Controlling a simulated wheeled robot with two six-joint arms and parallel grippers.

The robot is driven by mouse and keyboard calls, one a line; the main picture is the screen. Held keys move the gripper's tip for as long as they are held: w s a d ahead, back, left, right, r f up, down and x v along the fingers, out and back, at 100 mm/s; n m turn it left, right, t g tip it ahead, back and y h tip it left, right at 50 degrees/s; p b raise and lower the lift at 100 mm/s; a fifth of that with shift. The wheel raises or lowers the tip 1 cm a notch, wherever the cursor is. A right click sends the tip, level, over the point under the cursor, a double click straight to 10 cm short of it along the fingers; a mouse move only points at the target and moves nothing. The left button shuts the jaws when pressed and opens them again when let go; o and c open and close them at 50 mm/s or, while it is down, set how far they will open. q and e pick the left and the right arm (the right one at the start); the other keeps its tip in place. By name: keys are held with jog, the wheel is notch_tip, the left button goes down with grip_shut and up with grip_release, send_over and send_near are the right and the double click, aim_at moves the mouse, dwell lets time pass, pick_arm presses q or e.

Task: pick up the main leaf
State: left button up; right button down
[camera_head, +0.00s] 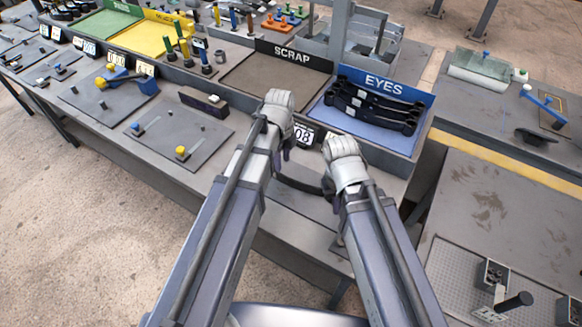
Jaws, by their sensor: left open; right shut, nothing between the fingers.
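My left gripper (286,153) is open, pointing down over the bench front, left of the EYES bin. My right gripper (327,190) is shut and empty, close by on the right. A dark curved strip (299,185) shows between the two grippers, its ends hidden behind them. It may be a leaf, but I cannot tell whether either gripper touches it.
A bin marked SCRAP (268,82) stands left of the EYES bin and looks empty. A dark block (203,101) and a plate with yellow and blue knobs (178,134) lie to the left. A grey table (490,215) stands at the right.

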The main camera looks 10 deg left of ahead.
aim_at(283, 175)
pick_arm(q)
jog(key=shift+s+f+b, duration=0.2)
jog(key=shift+f+b, duration=3.7)
jog(key=shift+b, duration=0.1)
pick_arm(e)
jog(key=shift+f, duration=3.95)
jog(key=shift+r, duration=0.1)
pick_arm(q)
jog(key=shift+r, duration=0.1)
grip_shut()
